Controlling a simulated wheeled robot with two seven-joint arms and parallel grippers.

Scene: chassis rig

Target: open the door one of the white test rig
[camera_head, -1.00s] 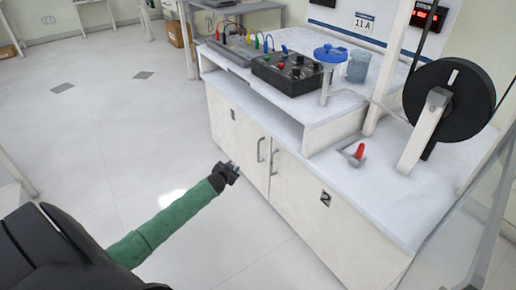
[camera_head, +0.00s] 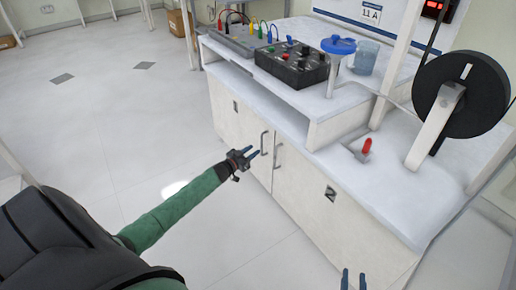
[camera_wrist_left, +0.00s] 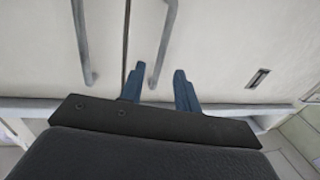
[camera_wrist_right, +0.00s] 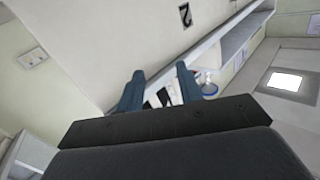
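The white test rig (camera_head: 310,158) has two closed cabinet doors side by side. Door one (camera_head: 232,125) is on the left, with an upright bar handle (camera_head: 264,143). Door two (camera_head: 335,220) carries a black 2 and has its own handle (camera_head: 277,154). My left gripper (camera_head: 254,156) is open and empty in front of door one's handle. In the left wrist view, the end of this handle (camera_wrist_left: 165,40) shows between the spread fingers (camera_wrist_left: 158,78); contact cannot be told. My right gripper (camera_head: 353,279) is open and empty at the bottom edge, in front of door two.
On the rig top stand a black control box (camera_head: 292,64), a blue-topped post (camera_head: 338,46), a beaker (camera_head: 363,61), a red-handled lever (camera_head: 366,150) and a large black reel (camera_head: 465,95). The floor left of the rig is clear.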

